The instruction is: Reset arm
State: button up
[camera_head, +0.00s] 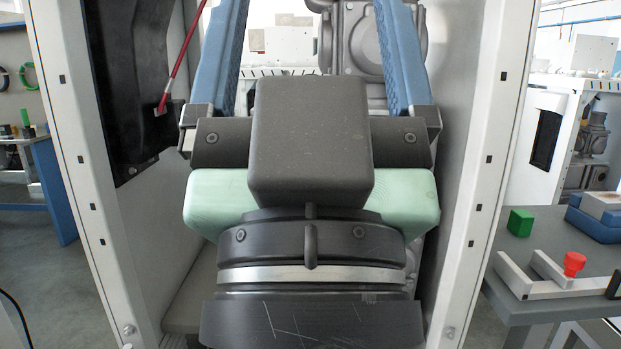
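My gripper (311,45) fills the middle of the head view, seen from behind. It has a black round wrist, a pale green body with a dark grey block on it, and two blue fingers pointing away. The fingers stand wide apart, with only background between them. Their tips run out of the top of the picture. My gripper is inside a white frame, between its left wall (75,130) and right wall (490,150).
A black panel (125,80) with a thin red rod (185,55) is on the left wall, close to the left finger. Grey machinery (365,40) stands behind. At right, a grey table (545,225) holds a green cube (520,222), a red piece (574,263) and blue blocks (595,222).

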notch_tip(320, 180, up, 32)
jog(key=p, duration=2.9)
jog(key=shift+f+p, duration=0.15)
jog(key=shift+p, duration=0.2)
